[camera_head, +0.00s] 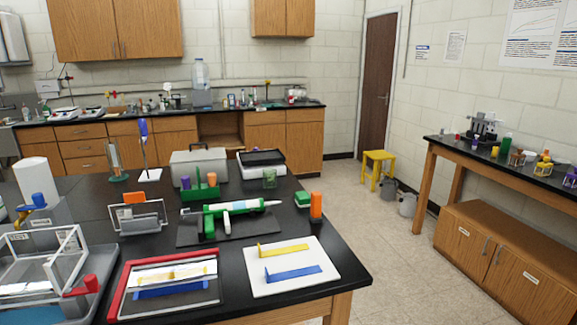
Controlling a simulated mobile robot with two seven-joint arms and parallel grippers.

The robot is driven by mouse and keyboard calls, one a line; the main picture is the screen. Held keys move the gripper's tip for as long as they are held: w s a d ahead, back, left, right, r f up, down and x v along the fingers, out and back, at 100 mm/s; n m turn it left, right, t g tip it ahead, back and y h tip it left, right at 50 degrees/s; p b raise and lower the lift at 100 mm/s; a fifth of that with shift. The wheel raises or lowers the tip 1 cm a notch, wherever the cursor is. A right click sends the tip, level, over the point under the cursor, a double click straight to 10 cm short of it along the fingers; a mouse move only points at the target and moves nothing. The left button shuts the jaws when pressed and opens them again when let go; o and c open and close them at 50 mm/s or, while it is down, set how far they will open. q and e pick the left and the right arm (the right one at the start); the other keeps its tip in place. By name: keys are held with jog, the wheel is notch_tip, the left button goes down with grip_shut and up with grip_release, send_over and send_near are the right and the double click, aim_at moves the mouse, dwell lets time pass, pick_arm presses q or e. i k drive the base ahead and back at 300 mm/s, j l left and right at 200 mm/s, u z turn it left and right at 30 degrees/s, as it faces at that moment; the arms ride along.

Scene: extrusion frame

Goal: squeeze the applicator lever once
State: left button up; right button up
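The applicator (245,206) looks like a long white and green barrel with a narrow tip pointing right. It lies roughly level on a dark base (255,227) on the near black bench. Green parts (209,229) reach down from its left half, with a pale blue-grey piece (227,223) beside them. I cannot tell for sure which of these is the lever, or how far it is pressed. Neither of my grippers shows in the head view, and nothing touches the applicator.
A white board (326,283) with yellow and blue strips lies in front. A red-edged tray (118,290) is at front left. An orange cylinder (316,205) stands right of the tip. A green rack (201,192) and grey case (199,165) stand behind.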

aim_at(226, 219)
jog(key=l+u, duration=0.35)
jog(key=l, duration=0.2)
jog(key=l+u, duration=0.35)
jog(key=l, duration=0.2)
jog(key=l+u, duration=0.4)
jog(key=l, duration=0.15)
